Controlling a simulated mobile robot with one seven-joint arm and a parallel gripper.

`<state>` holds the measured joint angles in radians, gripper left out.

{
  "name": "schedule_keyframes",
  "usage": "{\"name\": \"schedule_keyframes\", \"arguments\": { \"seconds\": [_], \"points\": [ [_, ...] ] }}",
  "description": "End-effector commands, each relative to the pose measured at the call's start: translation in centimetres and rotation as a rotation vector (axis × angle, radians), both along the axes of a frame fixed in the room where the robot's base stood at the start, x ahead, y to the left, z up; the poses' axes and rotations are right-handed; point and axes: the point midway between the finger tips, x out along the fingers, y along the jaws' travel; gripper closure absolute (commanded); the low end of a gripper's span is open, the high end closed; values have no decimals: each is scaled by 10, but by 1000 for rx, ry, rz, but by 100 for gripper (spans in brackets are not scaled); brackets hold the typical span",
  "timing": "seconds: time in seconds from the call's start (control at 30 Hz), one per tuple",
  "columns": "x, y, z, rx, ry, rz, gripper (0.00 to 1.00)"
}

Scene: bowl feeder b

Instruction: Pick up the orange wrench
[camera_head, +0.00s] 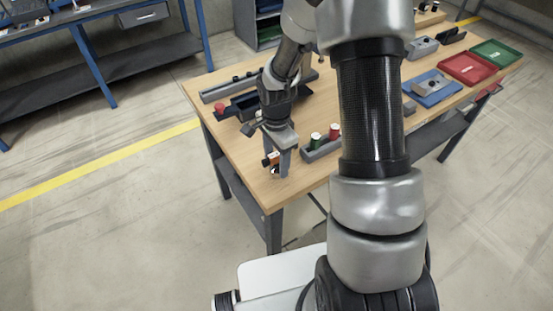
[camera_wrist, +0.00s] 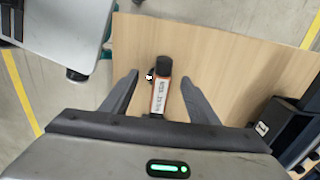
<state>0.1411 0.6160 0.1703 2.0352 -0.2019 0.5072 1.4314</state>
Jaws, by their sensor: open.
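The orange wrench (camera_wrist: 158,98) lies on the wooden table (camera_wrist: 215,50) in the wrist view, with a black end at the top and a pale lettered label along it. My gripper (camera_wrist: 160,82) is open, with one finger on each side of the wrench and visible space on both sides. In the head view my gripper (camera_head: 277,168) points down at the table near its front left corner, and a small orange and black part of the wrench (camera_head: 270,159) shows beside the fingers. The rest of it is hidden there.
A grey holder (camera_head: 318,152) with a green and a red-topped cylinder stands right of my gripper. Blue, red (camera_head: 467,68) and green trays are at the table's far right. The table's front left corner is clear.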

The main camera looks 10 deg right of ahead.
Motion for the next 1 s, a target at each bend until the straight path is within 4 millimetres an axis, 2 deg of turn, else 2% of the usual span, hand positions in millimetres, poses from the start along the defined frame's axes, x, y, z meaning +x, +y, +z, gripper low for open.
{"name": "schedule_keyframes", "arguments": {
  "seconds": [0.13, 0.4, 0.7, 1.0],
  "points": [
    [0, -1, -15, 0, 1, -1, 46],
    [0, -1, -17, 0, -2, -1, 47],
    [0, -1, -17, -1, -1, -1, 98],
    [1, -1, -13, -1, -3, -1, 100]
  ]
}}
